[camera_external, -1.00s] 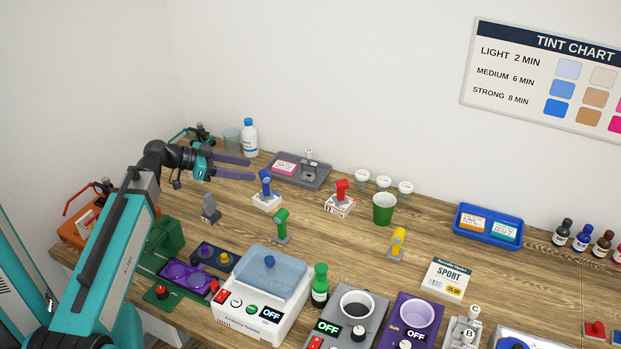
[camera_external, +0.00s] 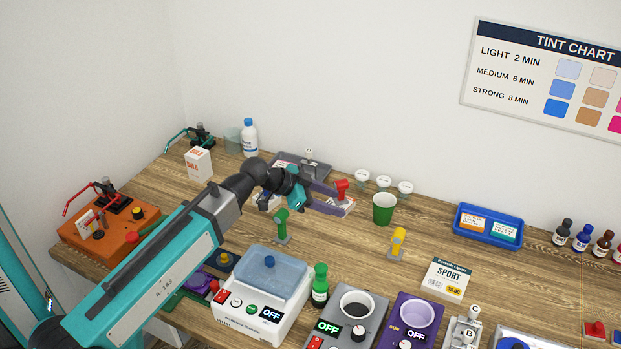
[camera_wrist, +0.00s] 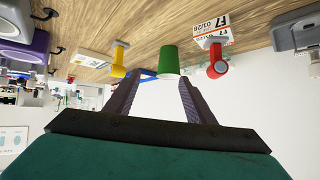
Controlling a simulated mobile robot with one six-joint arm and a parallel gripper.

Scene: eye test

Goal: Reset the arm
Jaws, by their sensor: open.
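My arm reaches from the lower left over the wooden table in the external view. My gripper (camera_external: 343,202) is open, with two dark purple fingers pointing right, above the table near the red-topped stand (camera_external: 341,187). No object shows between the fingers. In the wrist view, which looks upside down, both fingers of my gripper (camera_wrist: 160,80) are apart. The green cup (camera_wrist: 168,62) appears beyond the gap, apart from them. The fingers hide part of the red stand's white base, and my wrist covers most of the blue stand.
A green cup (camera_external: 383,209) stands right of the fingertips, with small white cups (camera_external: 384,183) behind. A green stand (camera_external: 281,227) and a white machine (camera_external: 262,290) are in front. An orange box (camera_external: 112,236) stands left. Bare table lies between the green stand and yellow stand (camera_external: 398,242).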

